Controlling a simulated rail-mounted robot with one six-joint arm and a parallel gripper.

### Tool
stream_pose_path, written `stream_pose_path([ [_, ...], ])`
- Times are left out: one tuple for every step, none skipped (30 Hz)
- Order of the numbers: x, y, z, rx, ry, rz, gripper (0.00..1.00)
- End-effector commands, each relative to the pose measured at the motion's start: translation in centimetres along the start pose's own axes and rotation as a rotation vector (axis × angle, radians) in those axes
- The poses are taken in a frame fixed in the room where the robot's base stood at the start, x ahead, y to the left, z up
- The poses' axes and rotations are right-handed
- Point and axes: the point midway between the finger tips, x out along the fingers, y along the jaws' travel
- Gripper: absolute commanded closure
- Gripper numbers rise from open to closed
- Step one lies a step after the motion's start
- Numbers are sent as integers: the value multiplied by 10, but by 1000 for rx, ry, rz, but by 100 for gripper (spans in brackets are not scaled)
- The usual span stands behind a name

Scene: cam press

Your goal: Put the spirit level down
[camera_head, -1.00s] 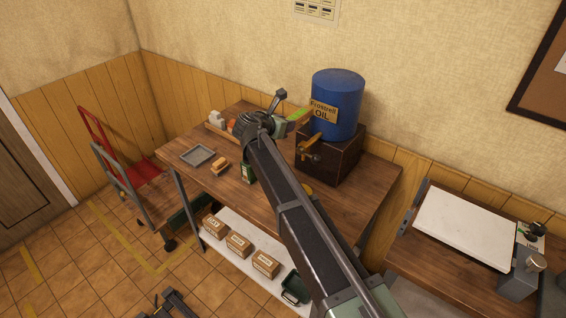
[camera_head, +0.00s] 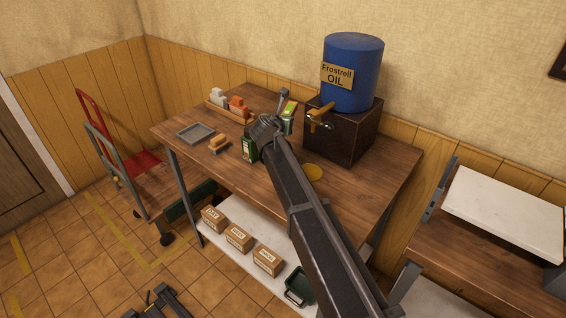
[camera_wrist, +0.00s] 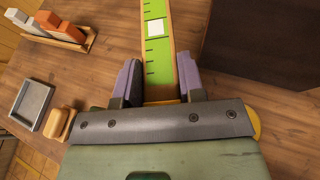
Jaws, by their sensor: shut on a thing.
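The spirit level (camera_wrist: 158,45) is a green bar with dark tick marks, a white patch and brownish edges. My gripper (camera_wrist: 159,85) is shut on it, one finger on each side, in the wrist view. The level points away from the gripper, above the wooden workbench (camera_wrist: 125,50). In the head view, the level (camera_head: 290,107) shows as a small green piece beyond my wrist, left of the oil drum's stand. My arm hides most of the gripper there. I cannot tell whether the level touches the benchtop.
A blue oil drum (camera_head: 353,75) with a tap sits on a dark box (camera_head: 345,135) close right.

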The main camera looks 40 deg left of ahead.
Motion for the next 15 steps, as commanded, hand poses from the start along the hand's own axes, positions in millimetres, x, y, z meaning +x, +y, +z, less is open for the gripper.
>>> stream_pose_path([
  [14,0,-33,0,0,0,96],
  [17,0,-42,0,0,0,96],
  [22,0,-53,0,0,0,96],
  [25,0,-60,0,0,0,96],
  [27,0,-66,0,0,-1,96],
  [29,0,-71,0,0,-1,96],
  [30,0,-73,0,0,-1,96],
  [30,0,-74,0,0,-1,96],
  [30,0,-73,0,0,-1,96],
  [29,0,-71,0,0,-1,96],
  [29,0,-70,0,0,-1,96],
  [30,0,-72,0,0,-1,96],
  [31,0,-76,0,0,-1,96],
  [33,0,-81,0,0,-1,96],
  [37,0,-90,0,0,-1,96],
])
